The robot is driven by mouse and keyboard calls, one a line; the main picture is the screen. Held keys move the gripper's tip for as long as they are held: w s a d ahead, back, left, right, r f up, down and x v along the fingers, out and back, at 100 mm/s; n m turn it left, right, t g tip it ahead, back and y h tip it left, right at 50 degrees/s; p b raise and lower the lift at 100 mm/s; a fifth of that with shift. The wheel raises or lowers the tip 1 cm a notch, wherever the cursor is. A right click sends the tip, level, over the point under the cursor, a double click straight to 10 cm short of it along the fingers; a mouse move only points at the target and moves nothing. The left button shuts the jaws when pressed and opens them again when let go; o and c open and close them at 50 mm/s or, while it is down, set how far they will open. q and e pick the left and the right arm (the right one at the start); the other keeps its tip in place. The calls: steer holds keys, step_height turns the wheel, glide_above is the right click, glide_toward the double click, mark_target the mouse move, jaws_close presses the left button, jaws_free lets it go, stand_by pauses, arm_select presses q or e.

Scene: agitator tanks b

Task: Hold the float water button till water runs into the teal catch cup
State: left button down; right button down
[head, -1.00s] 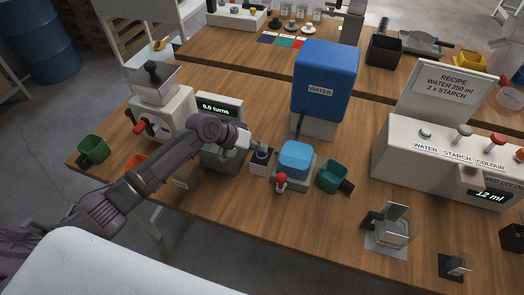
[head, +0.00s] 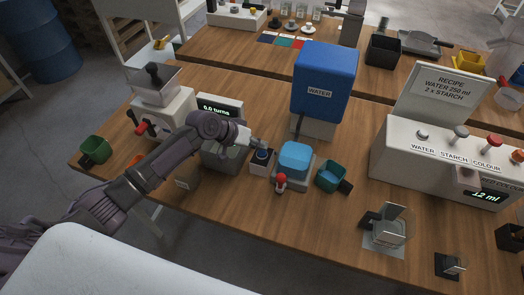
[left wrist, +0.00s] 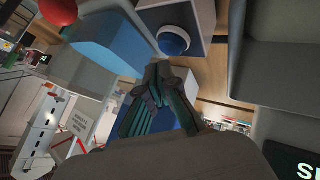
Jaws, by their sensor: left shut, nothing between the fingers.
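The blue button (head: 262,155) sits on a small white box, left of the light blue float tank (head: 295,158). It also shows in the left wrist view (left wrist: 173,40), just beyond my fingertips. The teal catch cup (head: 330,175) stands right of the float tank, its dark handle toward the right. I cannot tell whether it holds water. My left gripper (head: 258,144) is shut and empty, its tips close above and behind the button in the head view. In the left wrist view its closed fingers (left wrist: 158,68) point toward the button; contact is not clear. My right gripper is out of view.
A blue water tank (head: 324,85) stands behind the float tank. A red knob (head: 280,179) is at the float tank's front. A grey box with a display (head: 220,110) is left of the button. A white dispenser (head: 440,155) stands at the right. Table in front of the cup is clear.

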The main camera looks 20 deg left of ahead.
mark_target(259, 152)
arm_select(q)
steer(key=shift+r+p, duration=2.35)
steer(key=shift+r, duration=0.25)
steer(key=shift+f, duration=0.1)
steer(key=shift+a, duration=0.1)
